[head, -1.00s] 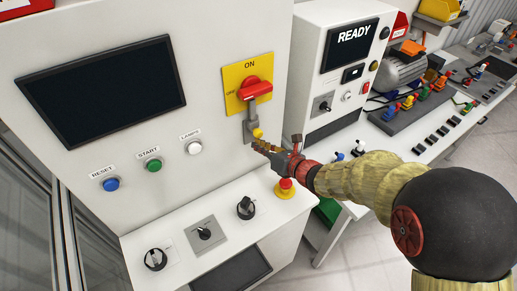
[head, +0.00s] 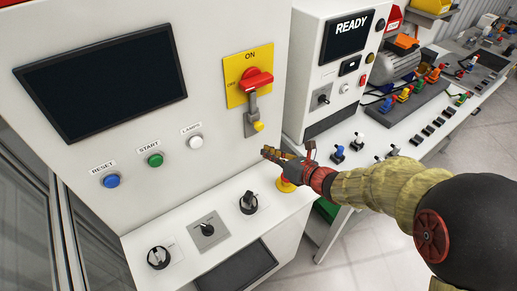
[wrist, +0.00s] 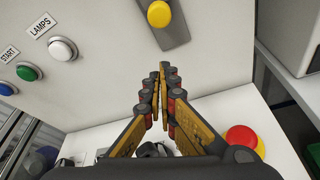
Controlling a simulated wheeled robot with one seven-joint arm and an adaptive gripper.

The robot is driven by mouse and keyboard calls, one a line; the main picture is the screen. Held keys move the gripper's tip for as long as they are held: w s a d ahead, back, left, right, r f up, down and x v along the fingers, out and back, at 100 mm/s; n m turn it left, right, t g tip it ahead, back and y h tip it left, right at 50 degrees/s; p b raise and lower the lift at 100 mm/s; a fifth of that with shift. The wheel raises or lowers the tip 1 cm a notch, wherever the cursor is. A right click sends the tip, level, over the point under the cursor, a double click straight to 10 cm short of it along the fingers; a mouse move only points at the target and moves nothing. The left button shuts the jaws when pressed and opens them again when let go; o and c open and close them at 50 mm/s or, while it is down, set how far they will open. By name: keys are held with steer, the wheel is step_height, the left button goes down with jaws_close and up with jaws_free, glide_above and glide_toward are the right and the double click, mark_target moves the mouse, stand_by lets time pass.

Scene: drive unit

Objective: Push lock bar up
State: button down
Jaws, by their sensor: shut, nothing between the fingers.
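The lock bar (head: 252,106) is a grey bar on the white panel, hanging down below the red rotary switch (head: 257,79) on its yellow ON plate (head: 235,97). A yellow knob (head: 258,127) sits at its lower end and shows at the top of the wrist view (wrist: 159,13). My gripper (head: 266,152) is shut and empty, below the knob and apart from it in the head view. In the wrist view its fingertips (wrist: 163,68) point toward the panel, under the grey bar's lower end (wrist: 176,38). The upper bar and switch are out of the wrist view.
A red emergency stop (wrist: 240,138) on a yellow base is right of my fingers in the wrist view. The white LAMPS button (head: 195,142) is to the left. Black knobs (head: 248,203) stand on the ledge below. The READY cabinet (head: 304,75) is at the right.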

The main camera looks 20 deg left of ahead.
steer(key=shift+v, duration=2.25)
steer(key=shift+s, duration=0.15)
